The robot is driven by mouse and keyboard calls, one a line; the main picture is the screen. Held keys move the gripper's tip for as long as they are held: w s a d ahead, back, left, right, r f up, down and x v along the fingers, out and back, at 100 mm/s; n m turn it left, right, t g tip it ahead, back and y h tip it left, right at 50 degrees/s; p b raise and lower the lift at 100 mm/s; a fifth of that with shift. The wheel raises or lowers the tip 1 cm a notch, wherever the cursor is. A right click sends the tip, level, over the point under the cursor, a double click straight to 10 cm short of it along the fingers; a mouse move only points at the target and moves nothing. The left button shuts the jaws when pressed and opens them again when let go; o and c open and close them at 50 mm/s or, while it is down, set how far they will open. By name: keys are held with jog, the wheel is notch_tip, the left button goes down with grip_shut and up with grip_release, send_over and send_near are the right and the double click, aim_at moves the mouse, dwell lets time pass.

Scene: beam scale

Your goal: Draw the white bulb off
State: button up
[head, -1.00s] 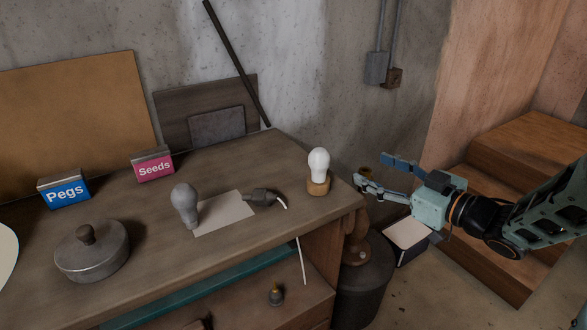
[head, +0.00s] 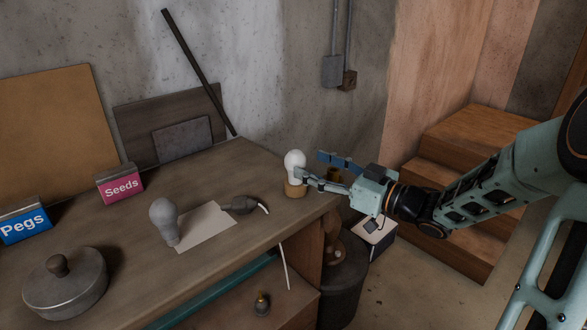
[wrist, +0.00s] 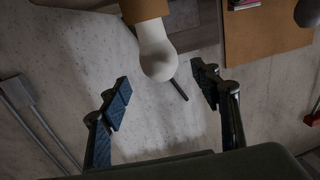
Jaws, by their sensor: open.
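The white bulb (head: 294,161) stands upright in a round wooden base (head: 295,189) near the right end of the workbench. In the wrist view the bulb (wrist: 157,52) hangs from the top of the picture, with its wooden base (wrist: 143,9) above it. My gripper (head: 314,165) is open and comes in from the right, its fingertips close to the bulb. In the wrist view the two blue-padded fingers of my gripper (wrist: 160,88) stand apart on either side of the bulb, with gaps to both. I cannot tell whether one finger touches it in the head view.
A dark socket with a cable (head: 242,205) lies nearby. A lidded tin (head: 66,287) and the signs Seeds (head: 120,184) and Pegs (head: 24,221) are farther left. A dark bin (head: 344,280) stands below the bench's right end.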

aim_at(294, 160)
jog(key=x, duration=0.6)
jog(key=shift+w+a+f, duration=0.1)
jog(key=shift+a+f, duration=0.15)
jog(key=shift+f, duration=0.15)
jog(key=shift+c, duration=0.4)
jog(key=c, duration=1.2)
